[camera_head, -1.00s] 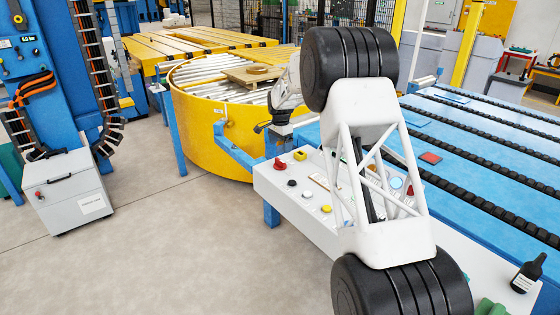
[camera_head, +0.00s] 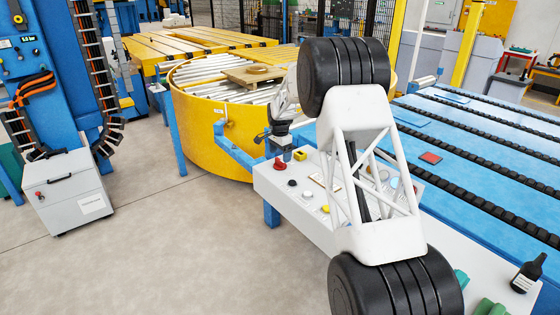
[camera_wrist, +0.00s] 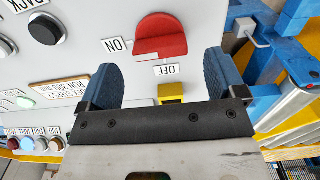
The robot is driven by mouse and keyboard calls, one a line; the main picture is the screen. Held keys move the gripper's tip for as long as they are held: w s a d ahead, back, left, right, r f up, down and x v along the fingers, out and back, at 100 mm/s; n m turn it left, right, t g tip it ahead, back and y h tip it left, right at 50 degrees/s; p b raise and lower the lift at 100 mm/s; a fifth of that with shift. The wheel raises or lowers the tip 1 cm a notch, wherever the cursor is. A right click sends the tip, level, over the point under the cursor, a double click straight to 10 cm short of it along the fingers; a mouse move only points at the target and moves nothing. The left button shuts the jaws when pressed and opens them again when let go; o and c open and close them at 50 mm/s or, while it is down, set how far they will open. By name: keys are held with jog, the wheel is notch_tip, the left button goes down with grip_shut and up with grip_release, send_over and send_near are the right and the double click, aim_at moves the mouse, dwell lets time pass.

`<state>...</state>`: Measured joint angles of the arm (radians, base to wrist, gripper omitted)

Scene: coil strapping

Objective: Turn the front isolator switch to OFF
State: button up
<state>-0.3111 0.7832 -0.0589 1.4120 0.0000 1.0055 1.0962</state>
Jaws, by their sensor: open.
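The red isolator switch (camera_head: 279,166) is at the far left corner of the white control panel (camera_head: 268,187). In the wrist view its red half-round handle (camera_wrist: 160,36) lies just beyond the fingers, roughly level across the picture. An ON label (camera_wrist: 117,45) is at its left and an OFF label (camera_wrist: 165,70) just below it. My gripper (camera_wrist: 161,62) is open and empty, its two blue fingers on either side of the OFF label. In the head view my gripper (camera_head: 279,145) is right above the switch. Contact with the handle is not visible.
A yellow block (camera_head: 299,155) and a black button (camera_head: 292,182) are close beside the switch. More buttons are on the panel, partly behind my arm. A yellow round roller table (camera_head: 215,135) stands behind, with a blue bracket (camera_head: 232,148) near the panel. A dark bottle (camera_head: 528,273) is at lower right.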

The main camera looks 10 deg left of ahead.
aim_at(280, 160)
jog(key=shift+f, duration=1.75)
jog(key=c, duration=0.9)
